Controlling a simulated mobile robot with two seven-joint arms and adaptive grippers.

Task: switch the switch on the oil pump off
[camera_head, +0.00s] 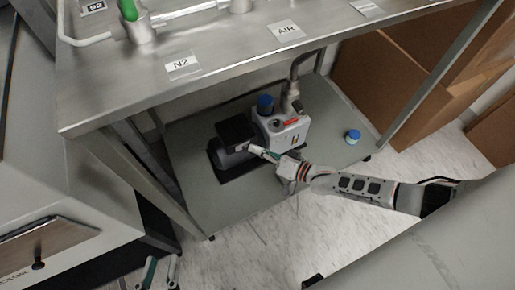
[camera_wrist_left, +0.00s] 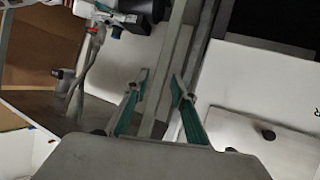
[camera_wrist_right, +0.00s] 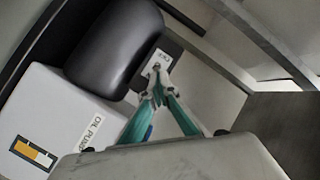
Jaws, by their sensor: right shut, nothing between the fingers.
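The oil pump (camera_head: 292,131), with a white body and a black motor (camera_head: 236,130), stands on the lower shelf of the metal table. In the right wrist view the white body (camera_wrist_right: 62,105) carries an "OIL PUMP" label, beside the black motor (camera_wrist_right: 108,45). A small toggle switch (camera_wrist_right: 157,66) sits on a pale labelled plate by the motor's end. My right gripper (camera_head: 256,150) is shut and empty, its fingertips (camera_wrist_right: 158,88) right at the switch; I cannot tell whether they touch it. My left gripper (camera_head: 160,262) is open and empty, low at the left, away from the pump.
The table top (camera_head: 225,75) with N2 and AIR labels overhangs the shelf. A table leg (camera_head: 160,175) stands left of the pump. A grey cabinet (camera_head: 60,190) stands at the left. Cardboard boxes (camera_head: 395,85) are behind.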

